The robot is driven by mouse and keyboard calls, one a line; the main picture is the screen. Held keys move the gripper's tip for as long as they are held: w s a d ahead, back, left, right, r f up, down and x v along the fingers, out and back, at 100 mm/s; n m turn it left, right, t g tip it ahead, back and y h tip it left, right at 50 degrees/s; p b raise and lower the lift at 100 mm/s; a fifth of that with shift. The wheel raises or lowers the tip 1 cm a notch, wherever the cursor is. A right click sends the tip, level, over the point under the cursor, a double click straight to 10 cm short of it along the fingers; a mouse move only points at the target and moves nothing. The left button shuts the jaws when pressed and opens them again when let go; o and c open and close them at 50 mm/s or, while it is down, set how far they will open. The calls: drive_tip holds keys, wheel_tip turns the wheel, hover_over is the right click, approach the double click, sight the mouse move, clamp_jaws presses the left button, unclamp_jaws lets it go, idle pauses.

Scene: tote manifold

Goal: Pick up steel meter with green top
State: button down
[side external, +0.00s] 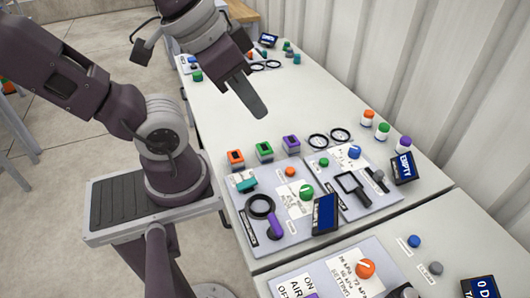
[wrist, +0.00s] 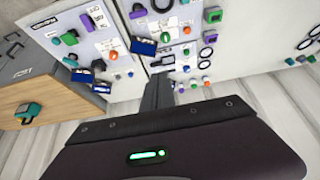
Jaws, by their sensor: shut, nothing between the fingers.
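The green-topped meter (side external: 264,150) is a small boxy piece with a dark display. It stands on the light table between an orange-topped meter (side external: 235,157) and a purple-topped meter (side external: 291,143). My gripper (side external: 259,113) is shut and empty, in the air above the table and higher in the picture than the meters. In the wrist view its dark fingers (wrist: 158,82) are together with nothing between them.
Two black rings (side external: 329,137) lie right of the meters. White bottles with orange, green (side external: 382,130) and purple caps stand near the corrugated wall. The table beyond the meters is mostly clear.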

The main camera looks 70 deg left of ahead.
drive_tip(key=c, duration=2.1)
unclamp_jaws()
drive_tip(key=o, duration=1.3)
drive_tip(key=shift+o, duration=0.2)
drive_tip(key=w+a+f+m+g+y, duration=0.3)
drive_tip(key=a+f+m+y, duration=0.35)
drive_tip(key=f, duration=0.35)
drive_tip(key=w+a+f+m+g+y, duration=0.3)
drive_tip(key=w+a+f+m+y, duration=0.15)
drive_tip(key=f+m, duration=0.45)
drive_tip(key=m+t+y, duration=0.2)
drive_tip(key=m+t, duration=0.1)
drive_tip(key=m, duration=0.1)
approach(265, 148)
drive_tip(key=shift+a+r, duration=0.3)
drive_tip(key=shift+a, duration=0.15)
drive_tip(key=shift+a+f+m, duration=0.2)
drive_tip(key=shift+f+m, duration=0.15)
drive_tip(key=x, duration=0.6)
drive_tip(key=shift+w+a+f, duration=0.15)
drive_tip(key=shift+a+f, duration=0.1)
drive_tip(key=shift+f, duration=0.1)
drive_tip(key=shift+c, duration=0.5)
